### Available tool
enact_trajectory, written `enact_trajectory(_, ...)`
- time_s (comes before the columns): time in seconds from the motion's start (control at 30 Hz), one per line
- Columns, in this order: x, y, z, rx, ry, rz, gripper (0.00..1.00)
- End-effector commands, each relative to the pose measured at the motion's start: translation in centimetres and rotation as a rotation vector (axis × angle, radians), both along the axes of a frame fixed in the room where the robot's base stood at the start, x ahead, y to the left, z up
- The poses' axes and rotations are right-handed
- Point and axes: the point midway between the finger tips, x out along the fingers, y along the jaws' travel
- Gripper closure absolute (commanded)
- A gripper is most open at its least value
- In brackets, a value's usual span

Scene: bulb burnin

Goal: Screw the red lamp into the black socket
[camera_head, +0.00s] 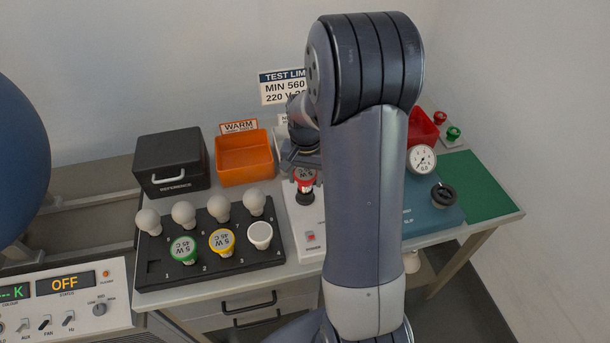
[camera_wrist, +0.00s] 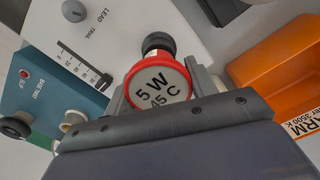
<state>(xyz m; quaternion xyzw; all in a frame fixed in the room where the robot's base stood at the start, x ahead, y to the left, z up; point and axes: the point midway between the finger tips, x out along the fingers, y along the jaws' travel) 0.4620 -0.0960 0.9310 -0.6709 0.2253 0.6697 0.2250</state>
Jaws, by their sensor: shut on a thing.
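The red lamp (camera_head: 304,176) has a white face marked 5 W 45 C, clear in the wrist view (camera_wrist: 158,88). My gripper (camera_wrist: 157,80) is shut on it, one finger on each side of the red collar. The black socket (camera_head: 305,198) stands on the white tester, directly under the lamp in the head view. In the wrist view the round black socket (camera_wrist: 158,42) shows just beyond the red collar. Lamp and socket look in line and appear to touch. The lamp's threaded base is hidden, so I cannot tell how deep it sits.
A black tray (camera_head: 215,268) with several lamps, green and yellow among them, lies to the left. An orange bin (camera_head: 243,160) and black reference box (camera_head: 172,165) stand behind. A teal tester (camera_head: 432,210) with a gauge and a green mat (camera_head: 478,187) are on the right.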

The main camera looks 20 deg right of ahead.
Motion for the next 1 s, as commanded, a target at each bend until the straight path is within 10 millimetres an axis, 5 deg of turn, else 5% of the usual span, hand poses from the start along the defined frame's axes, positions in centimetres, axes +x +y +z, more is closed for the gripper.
enact_trajectory(1.0, -0.64, -0.04, -0.23, 0.001, 0.007, -1.144, 0.7)
